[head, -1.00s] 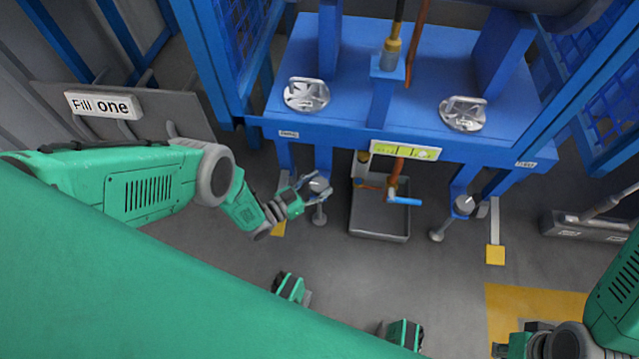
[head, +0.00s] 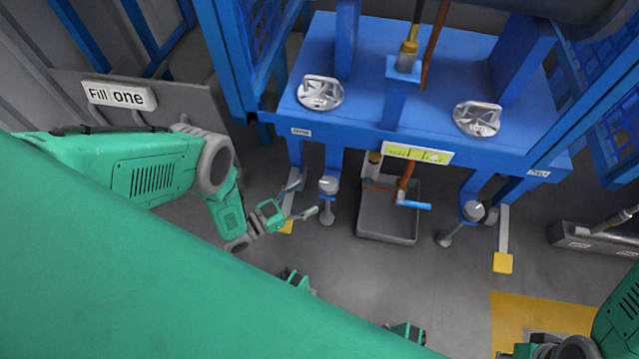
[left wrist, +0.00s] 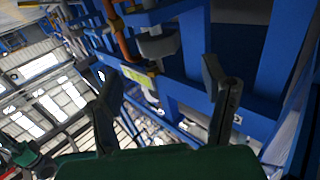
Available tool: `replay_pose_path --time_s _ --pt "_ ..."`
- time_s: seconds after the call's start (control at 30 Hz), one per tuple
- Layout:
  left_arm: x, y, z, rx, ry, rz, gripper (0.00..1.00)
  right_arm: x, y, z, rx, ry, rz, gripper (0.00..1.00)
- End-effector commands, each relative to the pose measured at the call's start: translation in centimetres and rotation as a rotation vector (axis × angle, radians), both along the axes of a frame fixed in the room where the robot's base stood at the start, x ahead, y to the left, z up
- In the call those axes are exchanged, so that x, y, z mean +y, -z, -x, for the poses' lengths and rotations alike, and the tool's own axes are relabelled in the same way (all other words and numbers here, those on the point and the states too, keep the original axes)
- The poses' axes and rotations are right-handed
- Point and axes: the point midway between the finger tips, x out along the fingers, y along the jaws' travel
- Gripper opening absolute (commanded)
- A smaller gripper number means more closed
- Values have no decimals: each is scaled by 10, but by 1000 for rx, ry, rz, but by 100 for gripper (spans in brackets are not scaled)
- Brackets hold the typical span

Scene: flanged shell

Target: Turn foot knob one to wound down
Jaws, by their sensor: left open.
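The left foot knob (head: 328,184) is a grey round piece on a foot under the left front of the blue frame. A similar right foot knob (head: 473,211) sits under the right front. Which one is knob one I cannot read from the small labels. My left gripper (head: 303,202) is open and empty, just left of the left foot knob and apart from it. In the left wrist view the two fingers (left wrist: 166,95) stand wide apart before blue beams. My right gripper (head: 545,345) shows only partly at the bottom right; its jaws are unclear.
A grey tray (head: 388,218) with a blue-handled valve (head: 412,204) stands between the feet. A "Fill one" sign (head: 119,95) is at left. Floor in front is mostly clear.

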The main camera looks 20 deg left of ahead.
Motion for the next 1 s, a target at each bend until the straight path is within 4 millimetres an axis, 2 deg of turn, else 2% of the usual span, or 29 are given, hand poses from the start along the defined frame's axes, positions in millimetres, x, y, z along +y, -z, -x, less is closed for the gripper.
replay_pose_path --time_s 0.1,0.33,0.87,1.0 --pt "11 1 17 2 0 -1 67 0 0 0 0 0 0 0" --pt "20 1 31 0 1 0 67 0 0 0 0 0 0 0" --pt "19 0 30 2 -1 0 67 0 1 -1 2 0 0 0" --pt "14 0 19 70 -27 -17 67 0 1 -1 2 0 0 0"
